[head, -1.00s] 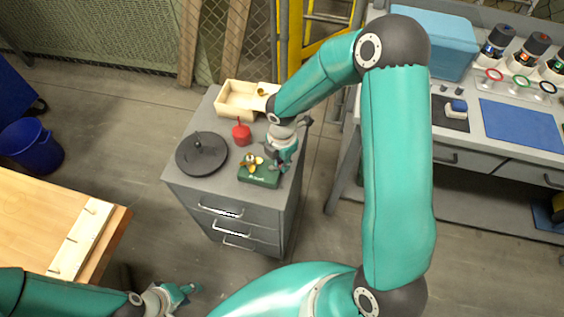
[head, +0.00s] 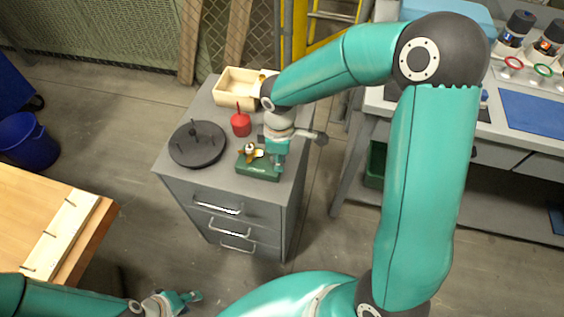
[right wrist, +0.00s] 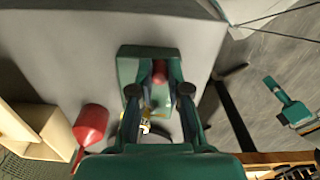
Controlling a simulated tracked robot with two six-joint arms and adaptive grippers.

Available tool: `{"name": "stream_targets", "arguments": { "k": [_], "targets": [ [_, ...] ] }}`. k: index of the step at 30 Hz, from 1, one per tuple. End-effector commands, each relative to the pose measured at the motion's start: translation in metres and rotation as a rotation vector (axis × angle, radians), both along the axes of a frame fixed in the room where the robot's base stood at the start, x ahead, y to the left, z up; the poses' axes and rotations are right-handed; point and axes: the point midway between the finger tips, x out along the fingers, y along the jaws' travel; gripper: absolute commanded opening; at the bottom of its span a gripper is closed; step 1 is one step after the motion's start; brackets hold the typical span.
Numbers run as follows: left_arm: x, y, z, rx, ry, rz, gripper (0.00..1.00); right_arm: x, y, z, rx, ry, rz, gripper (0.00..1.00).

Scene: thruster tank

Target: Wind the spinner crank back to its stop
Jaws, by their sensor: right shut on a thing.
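The spinner is a green base (head: 257,168) with a small brass-coloured propeller (head: 250,152), on top of the grey drawer cabinet. My right gripper (head: 278,165) reaches down at the right side of the base. In the right wrist view, its fingers (right wrist: 158,88) are shut around a red knob (right wrist: 158,70), apparently the crank's handle; the crank arm is mostly hidden. The green base (right wrist: 135,62) also shows there. My left gripper (head: 184,299) is low at the bottom of the head view, away from the cabinet, and its fingers are too small to judge.
On the cabinet top (head: 215,112) stand a dark round plate with pegs (head: 198,155), a red container (head: 241,126) and a wooden box (head: 235,82). A wooden table (head: 30,205) is at left, a workbench (head: 520,122) at right.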

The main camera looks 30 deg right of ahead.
Motion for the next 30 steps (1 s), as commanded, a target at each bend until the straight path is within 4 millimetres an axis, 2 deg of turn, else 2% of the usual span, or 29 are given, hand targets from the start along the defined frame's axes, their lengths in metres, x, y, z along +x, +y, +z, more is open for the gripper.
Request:
{"name": "stream_targets", "arguments": {
  "k": [1, 15, 30],
  "targets": [
    [0.0, 0.0, -0.008, 0.0, 0.0, 0.0, 0.4, 0.002, 0.002, -0.003, 0.002, -0.008, -0.042, 0.0],
    [0.0, 0.0, -0.04, 0.0, 0.0, 0.0, 0.4, 0.005, 0.015, -0.002, 0.002, -0.007, -0.487, 0.0],
    [0.0, 0.0, -0.057, 0.0, 0.0, 0.0, 0.4, 0.011, 0.023, 0.001, 0.003, -0.007, -0.849, 0.0]
  ]
}}
